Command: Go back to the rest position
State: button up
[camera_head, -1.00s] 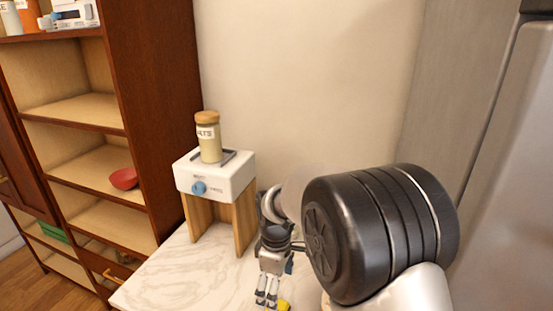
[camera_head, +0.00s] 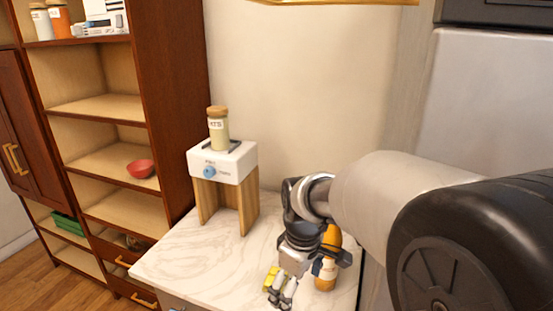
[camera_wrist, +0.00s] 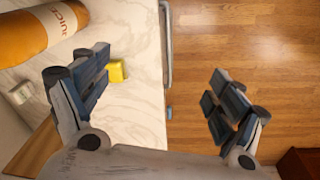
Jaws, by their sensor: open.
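My gripper (camera_head: 279,289) hangs over the front part of the marble counter (camera_head: 185,262) and points down. In the wrist view my gripper (camera_wrist: 155,100) has its fingers spread wide with nothing between them. A yellow block (camera_wrist: 117,71) lies on the counter beside the left finger; it also shows by my fingers in the head view (camera_head: 271,277). An orange bottle (camera_head: 325,275) labelled as juice stands just right of my gripper. It shows at the top left of the wrist view (camera_wrist: 38,32).
A white scale on wooden legs (camera_head: 222,165) stands at the back left of the counter with a jar (camera_head: 218,130) on it. A wooden shelf (camera_head: 105,160) with a red bowl (camera_head: 140,168) is at left. Wooden floor (camera_wrist: 240,45) lies beyond the counter edge.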

jog(key=s+d+r+m+t, duration=0.1)
jog(key=s+d+r+m, duration=0.1)
jog(key=s, duration=0.5)
jog(key=s+d+r+m+t, duration=0.1)
jog(key=s+d+r+m, duration=0.1)
jog(key=s+d+m, duration=0.2)
jog(key=s+d+r+m+t, duration=0.1)
jog(key=s+d+r+m, duration=0.1)
jog(key=s, duration=0.8)
jog(key=d+m+b, duration=0.1)
jog(key=m, duration=0.1)
jog(key=shift+s+d+r+m, duration=0.25)
jog(key=shift+d+r+m, duration=0.05)
jog(key=shift+d+r, duration=0.05)
